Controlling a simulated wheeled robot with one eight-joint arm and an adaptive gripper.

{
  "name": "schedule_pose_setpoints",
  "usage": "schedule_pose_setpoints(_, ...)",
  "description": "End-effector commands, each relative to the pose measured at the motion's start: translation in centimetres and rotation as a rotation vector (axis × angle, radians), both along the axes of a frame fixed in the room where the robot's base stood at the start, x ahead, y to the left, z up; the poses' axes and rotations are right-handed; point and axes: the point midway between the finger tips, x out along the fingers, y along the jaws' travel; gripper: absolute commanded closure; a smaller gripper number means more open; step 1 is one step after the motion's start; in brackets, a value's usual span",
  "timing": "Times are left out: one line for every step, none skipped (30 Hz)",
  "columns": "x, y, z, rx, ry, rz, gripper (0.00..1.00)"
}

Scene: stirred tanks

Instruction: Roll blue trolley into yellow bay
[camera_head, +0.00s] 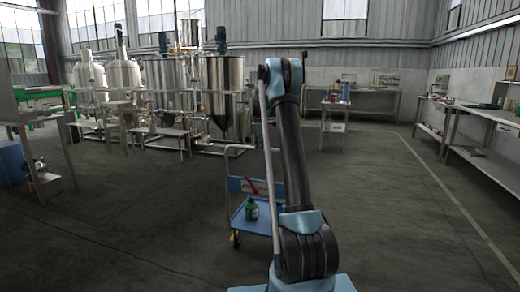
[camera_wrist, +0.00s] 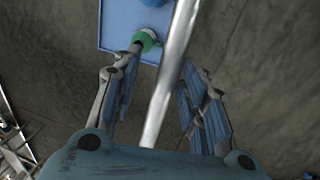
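The blue trolley (camera_head: 262,222) stands left of my arm in the head view, partly hidden by it. A green bottle (camera_head: 251,209) and a red item (camera_head: 250,186) are on it. In the wrist view its blue deck (camera_wrist: 113,30) is at the top, with the green bottle (camera_wrist: 148,38) on it. A pale metal bar (camera_wrist: 172,70), apparently the trolley's handle, runs between the fingers of my gripper (camera_wrist: 163,60). The fingers are apart, with gaps beside the bar. The gripper itself is hidden in the head view. I cannot make out a yellow bay.
Steel tanks (camera_head: 222,85) and low benches stand at the back left. A small table (camera_head: 335,105) stands at the back centre, with workbenches (camera_head: 492,168) along the right wall. A pale line (camera_head: 440,185) marks the floor at right. The floor between is clear.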

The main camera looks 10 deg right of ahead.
Motion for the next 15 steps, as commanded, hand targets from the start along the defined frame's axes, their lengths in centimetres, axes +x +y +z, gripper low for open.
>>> schedule_pose_setpoints(0.0, 0.0, 0.0, 0.000, 0.001, 0.000, 0.60)
schedule_pose_setpoints(-0.1, 0.0, 0.0, 0.000, 0.001, 0.000, 0.60)
schedule_pose_setpoints(-0.1, 0.1, 0.0, 0.000, 0.001, 0.000, 0.60)
schedule_pose_setpoints(-0.1, 0.1, 0.1, 0.001, 0.002, 0.000, 0.60)
schedule_pose_setpoints(-0.1, 0.1, 0.2, 0.001, 0.002, 0.000, 0.60)
schedule_pose_setpoints(-0.2, 0.1, 0.5, 0.001, 0.002, 0.001, 0.60)
schedule_pose_setpoints(-0.2, 0.2, 0.7, 0.001, 0.002, 0.001, 0.60)
schedule_pose_setpoints(-0.3, 0.2, 1.1, 0.001, 0.002, 0.001, 0.60)
schedule_pose_setpoints(-0.4, 0.2, 1.5, 0.001, 0.002, 0.001, 0.60)
schedule_pose_setpoints(-0.4, 0.3, 2.0, 0.001, 0.002, 0.001, 0.60)
schedule_pose_setpoints(-0.5, 0.3, 2.5, 0.001, 0.002, 0.001, 0.60)
schedule_pose_setpoints(-0.7, 0.4, 3.2, 0.001, 0.002, 0.001, 0.60)
schedule_pose_setpoints(-0.7, 0.4, 3.8, 0.001, 0.002, 0.001, 0.60)
schedule_pose_setpoints(-0.8, 0.5, 4.4, 0.001, 0.002, 0.001, 0.60)
schedule_pose_setpoints(-0.9, 0.5, 5.2, 0.001, 0.002, 0.001, 0.60)
